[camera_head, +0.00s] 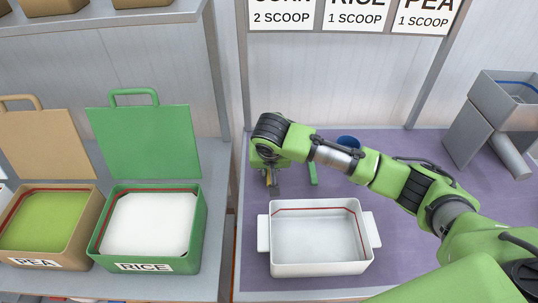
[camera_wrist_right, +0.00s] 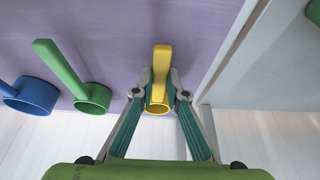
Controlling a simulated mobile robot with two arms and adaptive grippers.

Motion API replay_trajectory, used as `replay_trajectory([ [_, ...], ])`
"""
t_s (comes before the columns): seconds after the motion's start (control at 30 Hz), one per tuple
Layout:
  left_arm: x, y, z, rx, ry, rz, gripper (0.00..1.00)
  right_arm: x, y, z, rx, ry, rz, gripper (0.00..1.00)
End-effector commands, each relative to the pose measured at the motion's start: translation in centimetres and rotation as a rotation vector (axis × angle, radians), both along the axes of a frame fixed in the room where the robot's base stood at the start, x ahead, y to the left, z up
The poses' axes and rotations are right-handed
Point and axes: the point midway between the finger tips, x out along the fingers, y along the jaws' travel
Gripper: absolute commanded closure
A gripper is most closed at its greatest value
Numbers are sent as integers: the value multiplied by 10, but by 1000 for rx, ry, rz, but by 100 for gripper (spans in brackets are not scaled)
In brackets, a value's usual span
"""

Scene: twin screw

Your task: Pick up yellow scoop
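The yellow scoop (camera_wrist_right: 160,80) shows in the right wrist view with its handle pointing up in the picture. My right gripper (camera_wrist_right: 160,90) has one fingertip on each side of it, very close to it. I cannot tell whether the fingers press on it. In the head view, my right gripper (camera_head: 270,182) points down at the left side of the purple surface, and the scoop is mostly hidden there. My left gripper is not in view.
A green scoop (camera_wrist_right: 72,76) and a blue scoop (camera_wrist_right: 30,95) are left of the yellow one in the wrist view. A white tray (camera_head: 370,262) stands in front on the purple surface (camera_head: 410,255). Rice (camera_head: 202,225) and pea (camera_head: 92,232) boxes stand at left, beyond a grey post.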

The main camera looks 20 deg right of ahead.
Motion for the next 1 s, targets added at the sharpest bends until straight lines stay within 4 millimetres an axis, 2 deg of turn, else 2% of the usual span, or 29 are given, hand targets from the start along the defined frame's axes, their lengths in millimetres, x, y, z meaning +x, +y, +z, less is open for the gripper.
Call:
replay_trajectory([
  [0.43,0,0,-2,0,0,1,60,0,1,5,1,-1,1,100],
  [0.57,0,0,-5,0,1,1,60,1,1,16,3,-3,-1,100],
  [0.67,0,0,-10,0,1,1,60,0,1,33,3,-4,1,100],
  [0.93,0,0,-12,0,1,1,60,-43,28,92,4,-5,5,100],
  [1.0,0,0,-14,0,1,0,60,-60,37,98,4,-2,7,100],
])
